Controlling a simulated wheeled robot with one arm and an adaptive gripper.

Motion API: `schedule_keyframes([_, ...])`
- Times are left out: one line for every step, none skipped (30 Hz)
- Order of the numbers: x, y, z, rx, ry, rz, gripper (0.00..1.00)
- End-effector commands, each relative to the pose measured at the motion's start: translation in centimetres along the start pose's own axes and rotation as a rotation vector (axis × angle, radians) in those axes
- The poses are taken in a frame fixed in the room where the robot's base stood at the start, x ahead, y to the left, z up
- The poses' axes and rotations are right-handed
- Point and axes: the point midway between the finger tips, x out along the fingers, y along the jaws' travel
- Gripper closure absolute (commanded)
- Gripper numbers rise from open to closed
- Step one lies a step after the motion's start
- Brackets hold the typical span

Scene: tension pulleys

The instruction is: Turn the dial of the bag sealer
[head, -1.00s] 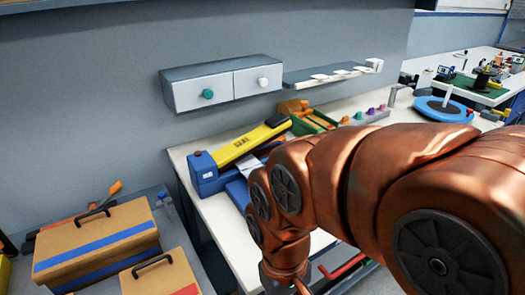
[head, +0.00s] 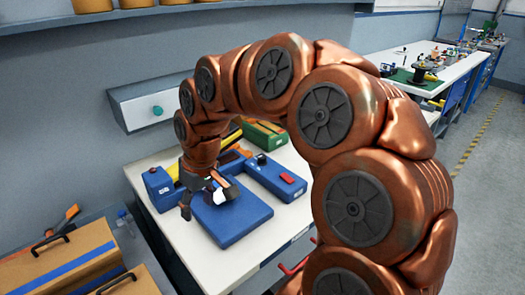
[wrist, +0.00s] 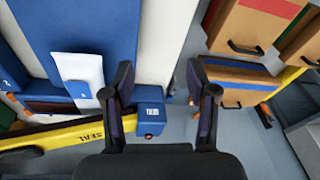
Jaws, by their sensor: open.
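The bag sealer shows in the head view as a blue end box (head: 158,188) with a yellow arm partly hidden behind my gripper, beside a flat blue platform (head: 240,220). In the wrist view its yellow arm (wrist: 62,136), marked SEAL, lies at lower left. Its blue end box (wrist: 150,113) is just beyond the left finger and has a small dark and red spot low on its face; I cannot tell whether this is the dial. My gripper (head: 207,200) is open and empty above the sealer; its two fingers (wrist: 158,66) are spread apart in the wrist view.
A green case (head: 264,137) and a blue unit with a red switch (head: 287,178) stand behind on the white table. Tan cases (head: 60,262) stand at lower left. A wall cabinet (head: 137,108) with a teal knob hangs above the sealer.

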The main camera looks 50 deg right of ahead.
Motion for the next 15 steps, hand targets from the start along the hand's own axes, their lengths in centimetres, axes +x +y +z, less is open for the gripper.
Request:
schedule_keyframes([-0.8,1.9,-1.4,0.014,0.026,0.000,0.42])
schedule_keyframes([-1.0,3.1,-2.0,0.020,0.042,0.002,0.42])
schedule_keyframes([-1.3,4.6,-2.8,0.029,0.061,0.003,0.42])
schedule_keyframes([-1.5,6.0,-3.4,0.037,0.075,0.008,0.42])
schedule_keyframes([-1.8,7.3,-4.0,0.047,0.091,0.012,0.42])
schedule_keyframes([-2.0,9.1,-4.5,0.059,0.110,0.018,0.42])
schedule_keyframes([-2.2,10.5,-4.9,0.070,0.124,0.023,0.42])
schedule_keyframes([-2.4,12.0,-5.2,0.081,0.137,0.030,0.42])
schedule_keyframes([-2.6,14.1,-5.5,0.099,0.155,0.039,0.42])
schedule_keyframes([-2.7,15.6,-5.6,0.111,0.167,0.048,0.42])
schedule_keyframes([-2.8,17.1,-5.6,0.124,0.177,0.056,0.42])
schedule_keyframes([-2.9,19.1,-5.5,0.143,0.190,0.067,0.42])
schedule_keyframes([-3.0,20.7,-5.4,0.157,0.198,0.077,0.42])
schedule_keyframes([-3.0,22.1,-5.2,0.170,0.205,0.086,0.42])
schedule_keyframes([-3.0,23.8,-4.8,0.186,0.213,0.097,0.42])
